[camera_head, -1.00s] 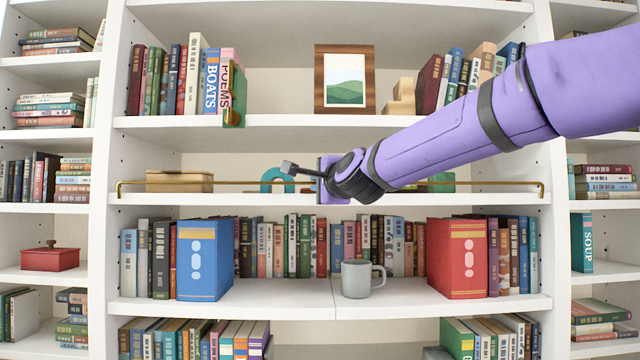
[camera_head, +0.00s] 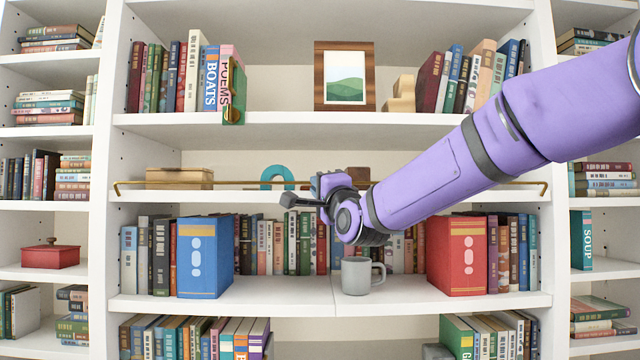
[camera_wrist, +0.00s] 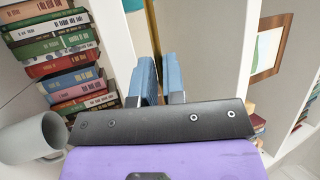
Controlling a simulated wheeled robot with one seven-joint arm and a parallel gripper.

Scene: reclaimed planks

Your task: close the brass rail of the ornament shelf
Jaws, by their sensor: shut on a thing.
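The brass rail (camera_head: 235,183) runs across the front of the ornament shelf (camera_head: 230,197), with bent ends at both sides. Behind it stand a wooden box (camera_head: 179,177) and a teal arch-shaped ornament (camera_head: 277,178). My gripper (camera_head: 325,183) is at the middle of the rail, coming from the lower right. In the wrist view, a brass strip (camera_wrist: 152,32) runs between the blue fingers of my gripper (camera_wrist: 159,82), which is shut on the rail. My arm hides part of the rail's right half and of the shelf behind it.
A grey mug (camera_head: 357,276) stands on the shelf below, just under my wrist. A blue binder (camera_head: 204,258) and a red binder (camera_head: 456,257) stand either side among book rows. A framed picture (camera_head: 344,77) is on the shelf above.

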